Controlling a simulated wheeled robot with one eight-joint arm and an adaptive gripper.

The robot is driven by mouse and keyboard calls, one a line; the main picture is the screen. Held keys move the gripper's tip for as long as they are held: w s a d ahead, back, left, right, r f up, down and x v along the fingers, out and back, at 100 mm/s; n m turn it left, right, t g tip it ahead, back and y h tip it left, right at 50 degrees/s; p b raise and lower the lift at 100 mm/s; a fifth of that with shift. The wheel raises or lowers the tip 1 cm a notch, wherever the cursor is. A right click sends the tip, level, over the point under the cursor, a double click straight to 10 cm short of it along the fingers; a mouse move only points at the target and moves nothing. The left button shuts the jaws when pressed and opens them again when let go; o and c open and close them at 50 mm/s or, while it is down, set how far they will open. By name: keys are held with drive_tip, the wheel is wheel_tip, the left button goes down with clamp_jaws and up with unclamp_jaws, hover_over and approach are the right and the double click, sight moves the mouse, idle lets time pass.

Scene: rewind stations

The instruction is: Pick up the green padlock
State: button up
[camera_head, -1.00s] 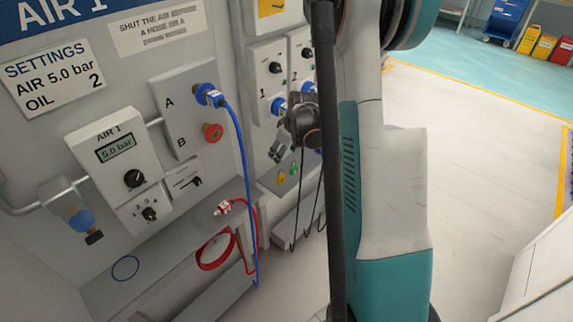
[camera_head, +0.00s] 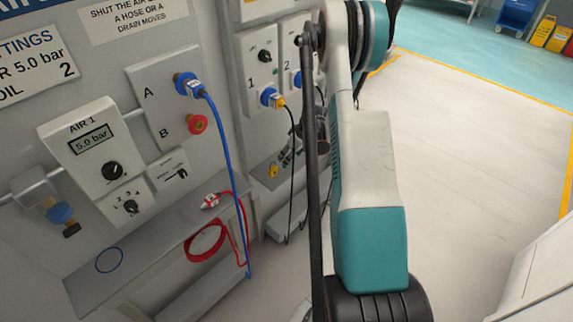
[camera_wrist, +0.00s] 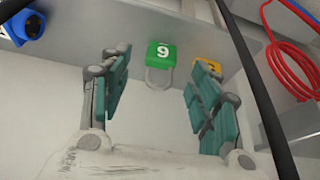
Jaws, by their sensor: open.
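The green padlock (camera_wrist: 161,54), marked 9 with a grey shackle, shows in the wrist view between and beyond my fingertips. It appears to lie on a grey shelf (camera_wrist: 240,48). My gripper (camera_wrist: 161,72) is open, with one teal-padded finger on each side of the padlock and a clear gap to both. A yellow padlock (camera_wrist: 209,65) is partly hidden behind the right fingertip. In the head view the yellow padlock (camera_head: 272,170) shows beside the partly hidden gripper. I cannot make out the green padlock there.
A blue plug (camera_wrist: 28,26) and a coiled red hose (camera_wrist: 290,55) are near the top of the wrist view. A dark cable crosses its right side. In the head view, the air panel (camera_head: 88,147) stands left with blue and red hoses. Open floor (camera_head: 470,150) lies right.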

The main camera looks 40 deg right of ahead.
drive_tip(key=b+x, duration=0.1)
drive_tip(key=x, duration=0.2)
drive_tip(key=shift+w+f, duration=0.2)
drive_tip(key=shift+f, duration=0.1)
drive_tip(key=shift+r, duration=0.1)
drive_tip(key=c, duration=1.3)
drive_tip(key=shift+o, duration=0.2)
wheel_tip(320, 180, up, 10)
drive_tip(key=p, duration=0.3)
drive_tip(key=shift+p, duration=0.4)
